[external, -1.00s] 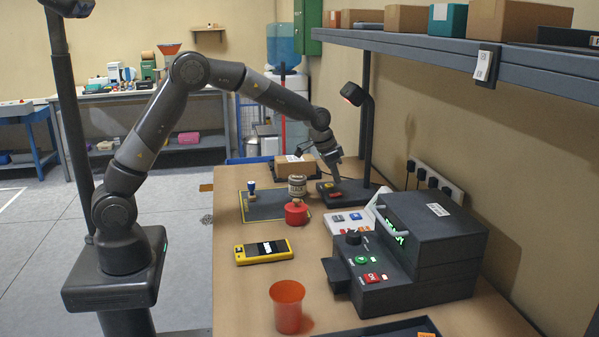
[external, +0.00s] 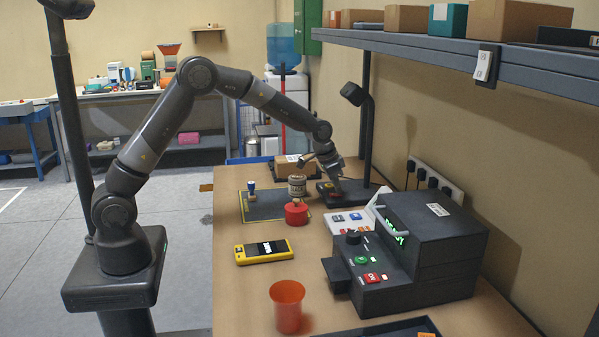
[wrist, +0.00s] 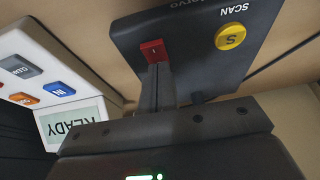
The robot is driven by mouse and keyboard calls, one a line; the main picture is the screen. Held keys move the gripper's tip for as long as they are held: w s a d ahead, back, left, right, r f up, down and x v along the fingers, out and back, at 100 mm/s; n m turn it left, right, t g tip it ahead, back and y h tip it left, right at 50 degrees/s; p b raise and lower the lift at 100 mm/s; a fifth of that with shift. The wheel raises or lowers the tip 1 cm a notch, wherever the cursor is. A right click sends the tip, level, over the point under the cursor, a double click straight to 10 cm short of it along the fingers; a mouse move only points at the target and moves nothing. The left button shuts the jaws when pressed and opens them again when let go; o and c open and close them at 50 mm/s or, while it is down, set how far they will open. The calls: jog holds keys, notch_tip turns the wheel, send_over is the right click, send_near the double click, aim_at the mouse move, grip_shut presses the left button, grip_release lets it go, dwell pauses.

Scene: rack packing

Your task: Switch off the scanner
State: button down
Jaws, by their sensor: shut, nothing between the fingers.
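The scanner is a dark stand with a flat base (external: 358,197), an upright post and a drooping head (external: 352,94). The head shows no red light. In the wrist view its base (wrist: 190,25) carries a red rocker switch (wrist: 152,49) and a round yellow button (wrist: 231,38) by the word SCAN. My gripper (wrist: 157,68) is shut and empty. Its fingertips are right at the near edge of the red switch and seem to touch it. In the external view my gripper (external: 335,181) reaches down over the base.
A white panel (external: 345,222) with coloured buttons and a READY display (wrist: 78,125) is beside the base. Nearer stand a dark machine (external: 430,235), a yellow handheld device (external: 264,252), an orange cup (external: 288,305) and a red round container (external: 296,214). A shelf (external: 450,48) overhangs the right side.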

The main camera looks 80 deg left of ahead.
jog(key=shift+s+f, duration=0.1)
jog(key=shift+f, duration=0.05)
jog(key=shift+s, duration=0.8)
jog(key=w+v, duration=0.1)
jog(key=v, duration=1.3)
jog(key=shift+w+d+r, duration=0.1)
jog(key=shift+w+r, duration=0.25)
jog(key=shift+w, duration=0.4)
